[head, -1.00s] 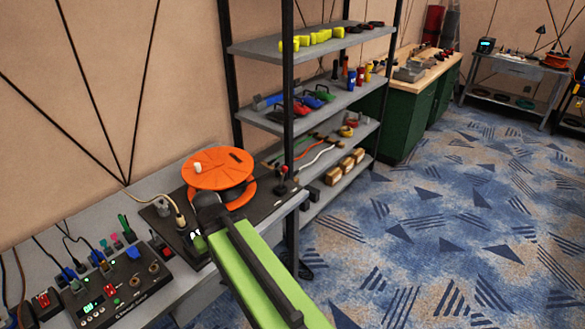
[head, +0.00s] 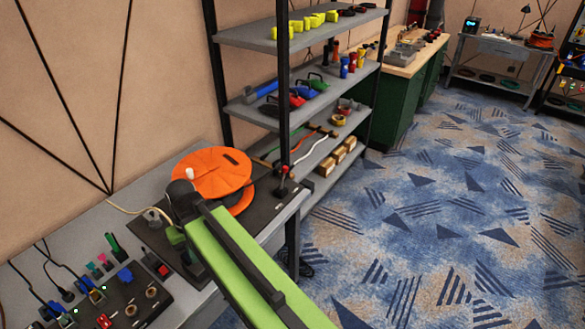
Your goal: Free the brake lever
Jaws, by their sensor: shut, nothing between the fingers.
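A lever with a red knob (head: 285,169) stands on a dark base plate (head: 262,213) at the bench's right end, beside an orange reel (head: 212,172) with a white peg on top; I take it for the brake lever. What holds the lever is too small to make out. My green arm crosses from the lower right, its dark joint overlapping the reel's left edge. My gripper (head: 191,263), a small dark shape, is shut and empty, low over the bench left of the reel. My arm partly hides it; contact cannot be told.
A control box (head: 120,305) with switches and plugs is at lower left. A red switch (head: 162,270) is near my gripper. A cream cable (head: 128,211) runs along the wall side. A loaded shelf (head: 300,37) with a black post stands behind the lever. Carpet at right is clear.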

